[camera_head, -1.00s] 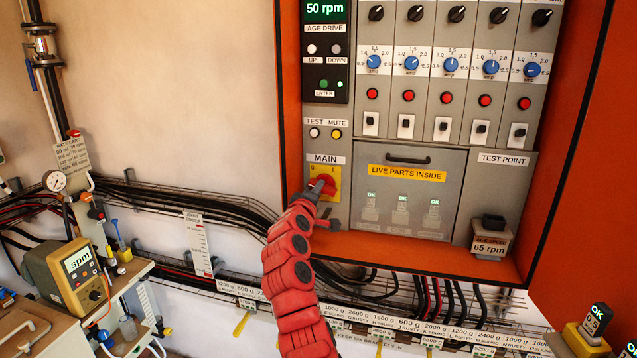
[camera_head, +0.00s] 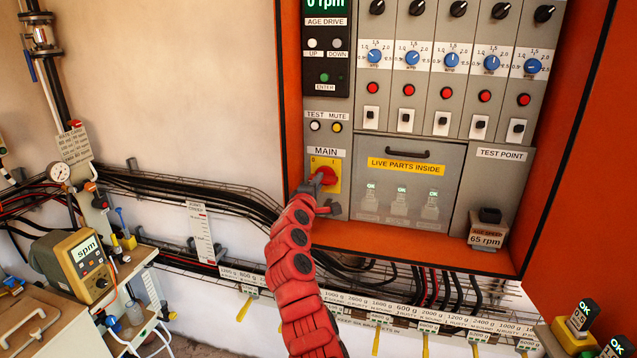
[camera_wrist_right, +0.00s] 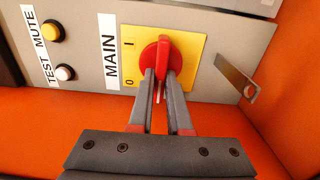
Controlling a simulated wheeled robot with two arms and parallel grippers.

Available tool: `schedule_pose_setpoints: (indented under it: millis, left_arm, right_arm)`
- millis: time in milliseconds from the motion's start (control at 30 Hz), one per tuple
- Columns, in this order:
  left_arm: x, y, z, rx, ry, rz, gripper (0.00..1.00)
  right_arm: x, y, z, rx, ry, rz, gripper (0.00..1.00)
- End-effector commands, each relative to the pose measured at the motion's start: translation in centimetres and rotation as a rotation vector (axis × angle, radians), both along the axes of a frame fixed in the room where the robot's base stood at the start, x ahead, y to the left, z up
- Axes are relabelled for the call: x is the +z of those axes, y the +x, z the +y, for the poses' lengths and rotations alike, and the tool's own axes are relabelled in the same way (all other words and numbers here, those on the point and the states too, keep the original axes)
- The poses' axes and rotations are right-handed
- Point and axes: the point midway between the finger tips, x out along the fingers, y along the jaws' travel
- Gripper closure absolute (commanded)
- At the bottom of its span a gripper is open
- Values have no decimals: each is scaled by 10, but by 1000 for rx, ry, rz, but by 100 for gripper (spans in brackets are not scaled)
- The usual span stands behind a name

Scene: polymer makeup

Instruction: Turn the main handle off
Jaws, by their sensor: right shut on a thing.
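The main handle (camera_head: 329,175) is a red rotary knob on a yellow plate marked 0 and I, under the MAIN label on the grey panel. In the right wrist view the handle (camera_wrist_right: 163,58) lies along the picture's vertical, across the panel. The 0 is at the plate's lower left there and the I at its upper left. My right gripper (camera_wrist_right: 162,76) is shut on the handle, one finger on each side. In the head view my right gripper (camera_head: 318,182) partly hides the knob and plate. My left gripper is not in view.
A small metal lever (camera_wrist_right: 237,76) sticks out beside the yellow plate. TEST and MUTE buttons (camera_head: 325,127) are above MAIN. A grey cover marked LIVE PARTS INSIDE (camera_head: 406,166) is to the right. The orange cabinet edge (camera_head: 420,246) runs below. Cables (camera_head: 190,185) run left.

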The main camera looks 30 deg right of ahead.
Motion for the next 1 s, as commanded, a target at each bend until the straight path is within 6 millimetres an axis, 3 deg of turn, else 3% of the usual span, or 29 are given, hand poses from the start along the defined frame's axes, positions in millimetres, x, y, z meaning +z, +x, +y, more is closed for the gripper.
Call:
schedule_pose_setpoints:
  millis: [167, 200, 333, 767, 1000]
  left_arm:
    - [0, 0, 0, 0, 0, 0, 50]
    - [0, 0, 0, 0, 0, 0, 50]
    - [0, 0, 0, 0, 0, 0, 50]
    - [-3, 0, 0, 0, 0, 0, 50]
    - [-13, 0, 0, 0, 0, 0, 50]
  right_arm:
    - [-1, 0, 1, 1, 1, 2, 100]
    - [-1, 0, 1, 1, 1, 2, 77]
    - [-1, 0, 0, 0, 1, 1, 54]
    - [-2, -4, 3, -3, 1, 0, 54]
    - [-3, -22, 27, 4, -4, -3, 54]
